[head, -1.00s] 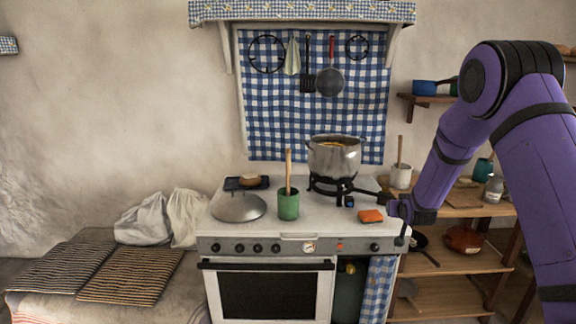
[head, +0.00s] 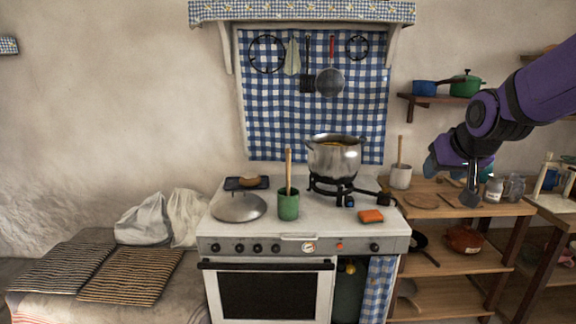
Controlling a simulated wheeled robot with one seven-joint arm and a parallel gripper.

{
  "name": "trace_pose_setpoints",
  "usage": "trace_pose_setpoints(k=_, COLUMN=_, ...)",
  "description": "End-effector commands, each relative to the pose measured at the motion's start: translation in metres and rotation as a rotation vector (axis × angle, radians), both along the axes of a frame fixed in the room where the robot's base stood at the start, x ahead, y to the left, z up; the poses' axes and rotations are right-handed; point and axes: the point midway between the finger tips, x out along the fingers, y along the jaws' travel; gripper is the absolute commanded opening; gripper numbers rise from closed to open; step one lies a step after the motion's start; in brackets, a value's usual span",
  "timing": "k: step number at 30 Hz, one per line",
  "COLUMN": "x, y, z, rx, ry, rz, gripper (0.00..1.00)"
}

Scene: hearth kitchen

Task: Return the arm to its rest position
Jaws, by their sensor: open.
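My purple arm (head: 545,90) reaches in from the right edge, with its black wrist joints in front of the wall shelf. My gripper (head: 470,198) points down in front of the wooden side shelf at the right of the stove. It looks small and dark, and no object shows in it. It is apart from the stove and the pot.
A steel pot (head: 334,158) stands on the burner of the stove (head: 300,228). An orange sponge (head: 370,216), a green cup (head: 288,205) and a grey lid (head: 238,207) lie on its top. Shelves (head: 455,208) with jars are close to my gripper; open room lies before the stove.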

Motion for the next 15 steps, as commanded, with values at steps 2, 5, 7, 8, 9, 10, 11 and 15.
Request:
trace_pose_setpoints(k=2, x=-0.030, y=0.003, z=0.011, rx=0.000, ry=0.022, rz=0.009, gripper=0.51)
trace_pose_setpoints(k=5, x=-0.066, y=0.006, z=0.019, rx=-0.002, ry=0.059, rz=0.019, gripper=0.51)
trace_pose_setpoints(k=7, x=-0.092, y=0.008, z=0.023, rx=-0.004, ry=0.086, rz=0.027, gripper=0.51)
trace_pose_setpoints(k=8, x=-0.103, y=0.009, z=0.025, rx=-0.004, ry=0.097, rz=0.030, gripper=0.51)
trace_pose_setpoints(k=9, x=-0.118, y=0.010, z=0.026, rx=-0.005, ry=0.112, rz=0.034, gripper=0.51)
trace_pose_setpoints(k=10, x=-0.129, y=0.011, z=0.027, rx=-0.006, ry=0.123, rz=0.037, gripper=0.51)
trace_pose_setpoints(k=11, x=-0.140, y=0.012, z=0.027, rx=-0.007, ry=0.134, rz=0.040, gripper=0.51)
trace_pose_setpoints(k=15, x=-0.189, y=0.015, z=0.026, rx=-0.013, ry=0.187, rz=0.052, gripper=0.51)
